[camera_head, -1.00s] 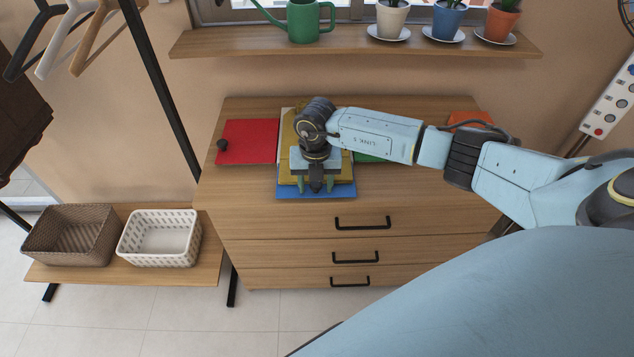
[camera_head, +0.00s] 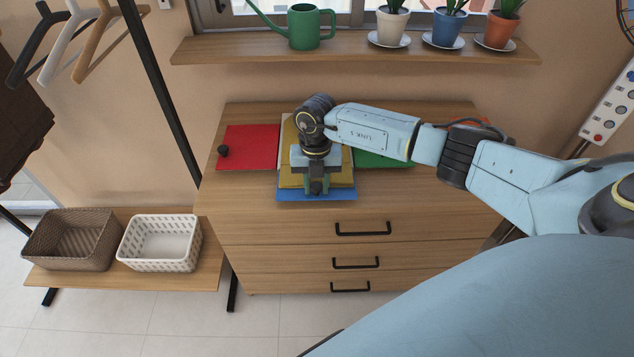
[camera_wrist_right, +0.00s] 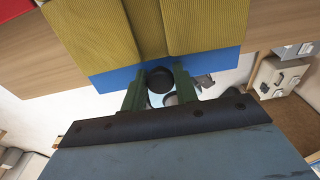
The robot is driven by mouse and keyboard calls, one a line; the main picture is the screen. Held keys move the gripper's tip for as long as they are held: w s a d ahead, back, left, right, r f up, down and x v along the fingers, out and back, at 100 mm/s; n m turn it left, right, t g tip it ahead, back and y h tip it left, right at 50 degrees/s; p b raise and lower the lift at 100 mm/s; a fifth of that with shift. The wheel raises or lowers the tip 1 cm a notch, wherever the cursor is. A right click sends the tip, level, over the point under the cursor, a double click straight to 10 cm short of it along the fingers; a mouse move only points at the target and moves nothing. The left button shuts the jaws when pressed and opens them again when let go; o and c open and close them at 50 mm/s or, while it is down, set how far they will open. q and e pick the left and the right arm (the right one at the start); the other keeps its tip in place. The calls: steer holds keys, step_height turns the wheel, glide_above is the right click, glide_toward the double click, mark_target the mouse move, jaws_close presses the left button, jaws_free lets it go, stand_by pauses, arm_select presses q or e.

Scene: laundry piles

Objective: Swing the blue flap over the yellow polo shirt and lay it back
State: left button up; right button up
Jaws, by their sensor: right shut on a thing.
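The yellow polo shirt (camera_head: 290,150) lies folded into a narrow block on the middle of a folding board on the dresser. It also shows in the right wrist view (camera_wrist_right: 205,25). The blue flap (camera_head: 290,195) lies flat at the board's front edge, partly under the shirt; it is a blue strip in the right wrist view (camera_wrist_right: 215,65). My right gripper (camera_head: 316,187) points down at the flap's front middle. Its green fingers are shut on a round black knob (camera_wrist_right: 160,80) at the flap's edge. My left gripper is out of view.
The red flap (camera_head: 255,148), with a black knob, lies flat at left. The green flap (camera_head: 390,161) lies at right, partly behind my arm. The dresser top (camera_head: 240,205) is clear in front. A shelf (camera_head: 350,48) with a watering can and pots is above the back.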

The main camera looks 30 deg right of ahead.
steer(key=shift+w+d+r, duration=0.1)
steer(key=shift+w+r, duration=0.05)
steer(key=shift+r, duration=0.15)
steer(key=shift+w+d+r+g+y+b, duration=0.15)
steer(key=shift+w+d+r+g+b, duration=0.15)
steer(key=shift+r, duration=0.25)
steer(key=shift+w+d+r+g+y+b, duration=0.15)
steer(key=shift+w+r, duration=0.2)
steer(key=shift+r, duration=0.2)
steer(key=shift+w+d+r+g+b, duration=0.25)
steer(key=shift+w+r+b, duration=0.05)
steer(key=shift+w+b, duration=0.3)
steer(key=shift+w+d+r+y+b, duration=0.25)
steer(key=shift+r+y+b, duration=0.05)
steer(key=shift+r+b, duration=0.2)
steer(key=shift+g, duration=0.3)
